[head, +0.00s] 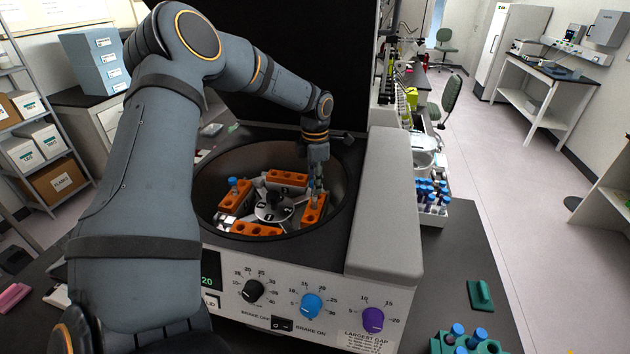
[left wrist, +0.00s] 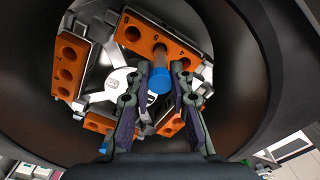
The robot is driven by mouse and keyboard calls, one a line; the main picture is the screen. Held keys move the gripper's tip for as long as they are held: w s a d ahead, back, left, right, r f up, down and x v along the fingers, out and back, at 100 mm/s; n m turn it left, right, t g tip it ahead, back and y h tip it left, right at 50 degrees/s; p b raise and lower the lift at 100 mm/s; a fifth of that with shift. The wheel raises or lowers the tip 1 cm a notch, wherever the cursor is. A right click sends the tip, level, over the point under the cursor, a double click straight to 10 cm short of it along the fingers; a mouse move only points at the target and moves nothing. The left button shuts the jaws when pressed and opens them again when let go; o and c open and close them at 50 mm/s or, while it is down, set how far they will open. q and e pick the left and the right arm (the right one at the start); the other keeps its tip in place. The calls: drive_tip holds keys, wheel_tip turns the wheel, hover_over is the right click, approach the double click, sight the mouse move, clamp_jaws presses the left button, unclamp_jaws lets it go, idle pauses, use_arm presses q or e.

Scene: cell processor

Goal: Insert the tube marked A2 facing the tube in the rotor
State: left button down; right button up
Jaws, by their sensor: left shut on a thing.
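The open centrifuge bowl (head: 345,190) holds a rotor (head: 272,208) with orange buckets. My left gripper (head: 317,188) is down in the bowl over the right orange bucket (head: 312,212). In the left wrist view it is shut on a blue-capped tube (left wrist: 159,80), whose lower end is at the middle hole of the orange bucket (left wrist: 130,32) there. How deep it sits cannot be told. Another blue-capped tube (head: 233,182) stands in the left orange bucket (head: 238,196), across the rotor. No A2 mark is readable. My right gripper is not in view.
The bowl wall stands close around my left gripper. A rack of blue-capped tubes (head: 432,192) is right of the centrifuge. A green rack with tubes (head: 466,343) and a green block (head: 481,294) are on the dark bench at front right.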

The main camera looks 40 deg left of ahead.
use_arm(q)
drive_tip(key=shift+f+b, duration=0.9)
drive_tip(key=shift+f, duration=0.55)
drive_tip(key=shift+f+b, duration=0.45)
drive_tip(key=shift+f, duration=0.05)
drive_tip(key=shift+r, duration=0.1)
drive_tip(key=c, duration=1.1)
unclamp_jaws()
wheel_tip(320, 180, up, 12)
